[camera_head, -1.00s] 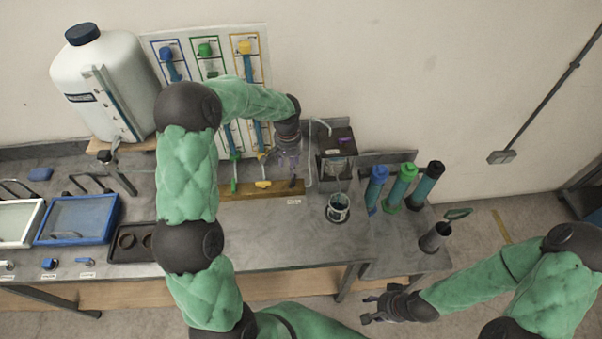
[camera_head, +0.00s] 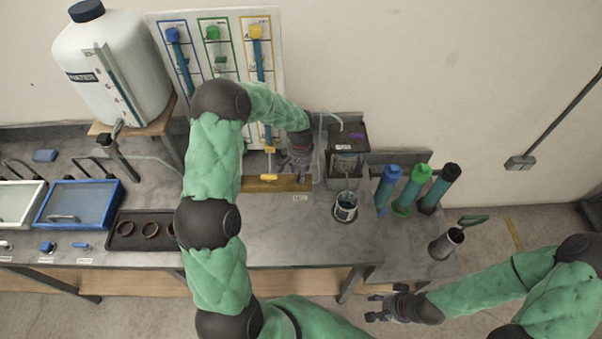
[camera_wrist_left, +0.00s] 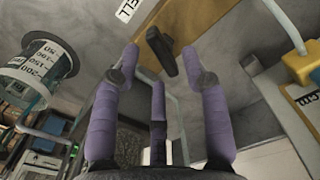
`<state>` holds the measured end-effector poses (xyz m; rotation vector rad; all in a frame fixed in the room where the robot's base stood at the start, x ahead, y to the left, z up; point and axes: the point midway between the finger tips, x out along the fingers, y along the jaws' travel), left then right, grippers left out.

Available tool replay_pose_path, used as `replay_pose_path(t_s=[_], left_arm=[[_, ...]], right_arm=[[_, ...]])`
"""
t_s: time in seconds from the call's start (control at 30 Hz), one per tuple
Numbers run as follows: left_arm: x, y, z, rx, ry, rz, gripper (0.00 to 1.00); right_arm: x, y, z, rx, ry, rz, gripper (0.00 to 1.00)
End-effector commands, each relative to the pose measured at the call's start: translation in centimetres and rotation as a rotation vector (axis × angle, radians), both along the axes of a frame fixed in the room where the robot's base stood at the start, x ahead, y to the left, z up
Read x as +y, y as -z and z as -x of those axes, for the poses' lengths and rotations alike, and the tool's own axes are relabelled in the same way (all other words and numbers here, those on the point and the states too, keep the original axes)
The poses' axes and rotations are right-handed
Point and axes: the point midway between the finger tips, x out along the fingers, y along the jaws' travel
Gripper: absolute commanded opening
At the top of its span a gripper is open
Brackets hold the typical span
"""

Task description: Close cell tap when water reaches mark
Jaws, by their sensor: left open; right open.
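The cell tap's dark lever (camera_wrist_left: 160,52) sits on a wooden rail beside a label ending in "ELL" (camera_wrist_left: 128,10) in the left wrist view. My left gripper (camera_head: 299,168) is open at the rail; in the wrist view its purple fingers (camera_wrist_left: 160,72) are spread on either side of the lever, not closed on it. In the head view the gripper largely hides the lever. A clear vessel marked with a number scale (camera_wrist_left: 40,70) shows at left in the wrist view; in the head view it stands on the bench (camera_head: 345,207). Its water level is unclear. My right gripper (camera_head: 376,307) is open and empty.
A yellow tap (camera_head: 269,177) is on the same wooden rail (camera_head: 255,184), left of my gripper. A dark box (camera_head: 346,150) with bent tubing stands at right. Capped blue, green and black cylinders (camera_head: 420,180) stand further right. A white tank (camera_head: 112,70) is at back left.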

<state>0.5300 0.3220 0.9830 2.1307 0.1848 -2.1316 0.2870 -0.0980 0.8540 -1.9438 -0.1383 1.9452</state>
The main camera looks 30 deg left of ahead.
Motion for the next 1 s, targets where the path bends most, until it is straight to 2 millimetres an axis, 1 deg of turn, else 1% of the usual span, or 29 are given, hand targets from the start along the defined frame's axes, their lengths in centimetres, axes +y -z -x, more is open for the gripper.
replay_pose_path(t_s=[0.03,0.2,0.5,0.53,0.57,0.6,0.67,0.7,0.87,1.0], left_arm=[[0.0,0.6,0.0,0.001,-0.001,0.001,0.45],[0.0,1.8,0.0,0.001,-0.001,0.0,0.45],[0.0,2.0,0.0,-0.001,-0.001,0.0,0.45],[0.0,2.0,0.0,-0.001,-0.001,0.0,0.42],[0.0,2.0,0.0,-0.001,-0.001,0.0,0.34],[0.0,1.9,0.0,-0.001,0.0,0.0,0.23],[0.0,1.9,0.0,-0.001,0.0,0.0,0.06],[0.0,1.9,0.0,0.0,-0.001,0.0,0.0],[0.0,1.9,0.0,-0.001,0.003,0.0,0.0],[0.0,2.0,0.1,0.0,0.064,0.0,0.0]], right_arm=[[0.0,0.0,0.0,0.0,0.0,0.0,0.45],[0.0,0.0,0.0,0.0,0.0,0.0,0.45],[0.0,0.0,0.0,0.0,0.0,0.0,0.45],[0.0,0.0,0.0,0.0,0.0,0.0,0.45],[0.0,0.0,0.0,0.0,0.0,0.0,0.45],[0.0,0.0,0.0,0.0,0.0,0.0,0.45],[0.0,0.0,0.0,0.0,0.0,0.0,0.45],[0.0,0.0,0.0,0.0,0.0,0.0,0.45],[0.0,0.1,0.0,0.0,0.0,0.0,0.45],[0.0,0.3,0.0,0.0,0.0,0.0,0.45]])
